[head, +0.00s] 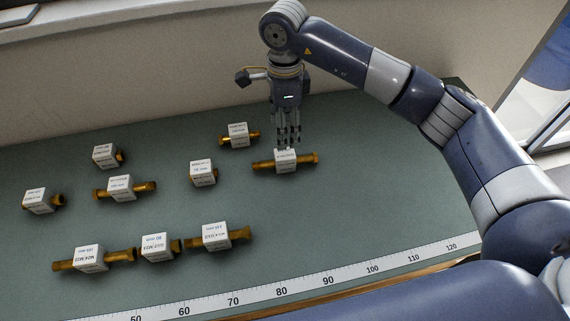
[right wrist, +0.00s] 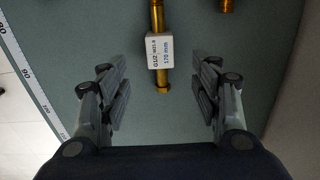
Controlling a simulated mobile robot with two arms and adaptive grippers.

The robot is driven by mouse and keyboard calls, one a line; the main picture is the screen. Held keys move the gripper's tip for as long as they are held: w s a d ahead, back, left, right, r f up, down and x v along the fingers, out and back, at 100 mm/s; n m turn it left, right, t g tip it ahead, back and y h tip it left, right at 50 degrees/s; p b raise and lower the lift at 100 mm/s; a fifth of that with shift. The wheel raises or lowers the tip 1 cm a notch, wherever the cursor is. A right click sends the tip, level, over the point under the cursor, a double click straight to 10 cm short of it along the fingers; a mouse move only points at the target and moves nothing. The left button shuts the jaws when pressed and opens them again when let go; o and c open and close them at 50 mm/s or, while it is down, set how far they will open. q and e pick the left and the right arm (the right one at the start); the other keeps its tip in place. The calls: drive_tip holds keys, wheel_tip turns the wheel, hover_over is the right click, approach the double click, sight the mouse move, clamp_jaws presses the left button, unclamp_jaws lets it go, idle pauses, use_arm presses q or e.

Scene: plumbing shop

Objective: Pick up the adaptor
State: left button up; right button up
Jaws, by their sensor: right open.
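Several brass adaptors with white label blocks lie on the green table. My right gripper (head: 286,138) hangs pointing down at the far side of the adaptor (head: 303,161) farthest right. In the right wrist view my right gripper (right wrist: 162,92) is open, its fingers well apart. There, an adaptor (right wrist: 157,17) labelled G1/2 and 170 mm lies between and slightly beyond the fingertips, roughly in line with the middle of the gap. Nothing is held. The left gripper does not show.
Other adaptors lie to the left, among them ones at the back (head: 256,134), in the middle (head: 204,172) and at the front (head: 241,233). A white ruler strip (head: 282,292) runs along the front edge. A wall stands behind the table. The table's right part is clear.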

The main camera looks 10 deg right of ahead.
sight(285, 153)
wheel_tip(285, 153, down, 5)
drive_tip(key=shift+f+p, duration=0.1)
drive_tip(key=shift+p, duration=0.65)
wheel_tip(285, 153, down, 5)
drive_tip(key=shift+d+r+p, duration=0.1)
drive_tip(key=shift+p, duration=1.15)
drive_tip(key=shift+f, duration=0.3)
drive_tip(key=c, duration=1.3)
